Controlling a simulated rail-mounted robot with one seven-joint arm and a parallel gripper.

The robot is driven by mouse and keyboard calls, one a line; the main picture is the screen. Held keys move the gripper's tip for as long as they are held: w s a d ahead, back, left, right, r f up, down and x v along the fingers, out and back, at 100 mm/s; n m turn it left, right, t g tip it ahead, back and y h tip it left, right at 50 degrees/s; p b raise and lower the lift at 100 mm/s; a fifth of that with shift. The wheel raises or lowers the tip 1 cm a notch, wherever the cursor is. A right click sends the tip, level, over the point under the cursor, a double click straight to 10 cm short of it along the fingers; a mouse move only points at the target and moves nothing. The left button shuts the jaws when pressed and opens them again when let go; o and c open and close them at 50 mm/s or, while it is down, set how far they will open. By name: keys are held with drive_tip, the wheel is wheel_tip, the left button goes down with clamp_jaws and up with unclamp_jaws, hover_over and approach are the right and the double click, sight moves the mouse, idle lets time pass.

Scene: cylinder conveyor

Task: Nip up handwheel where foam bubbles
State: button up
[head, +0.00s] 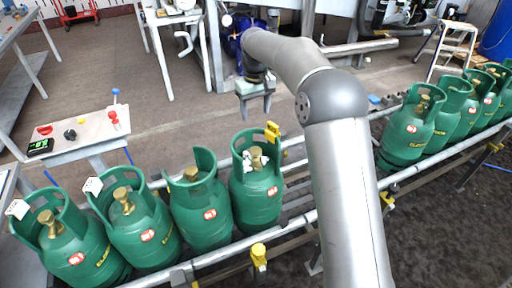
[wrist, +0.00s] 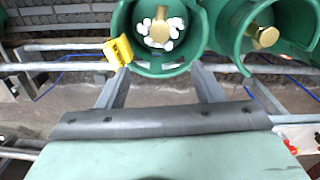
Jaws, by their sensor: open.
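White foam bubbles (head: 264,160) cluster around the brass valve with its handwheel (head: 256,153) on one green cylinder (head: 257,200), the rightmost of the near group. In the wrist view the foam (wrist: 175,24) rings the brass valve top (wrist: 159,31) inside the cylinder's collar. My gripper (head: 254,118) is open and empty, apart from the valve, above and behind this cylinder in the head view. The neighbouring cylinder's brass valve (wrist: 262,37) shows no foam.
Another group (head: 408,135) stands at right. Collars surround the valves closely.

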sight(256, 150)
wheel_tip(256, 150, down, 16)
drive_tip(key=shift+f, duration=0.1)
idle(0.4)
drive_tip(key=c, duration=1)
drive_tip(key=shift+o, duration=0.2)
drive_tip(key=m, duration=0.3)
drive_tip(key=shift+b, duration=0.35)
drive_tip(key=shift+m, duration=1.2)
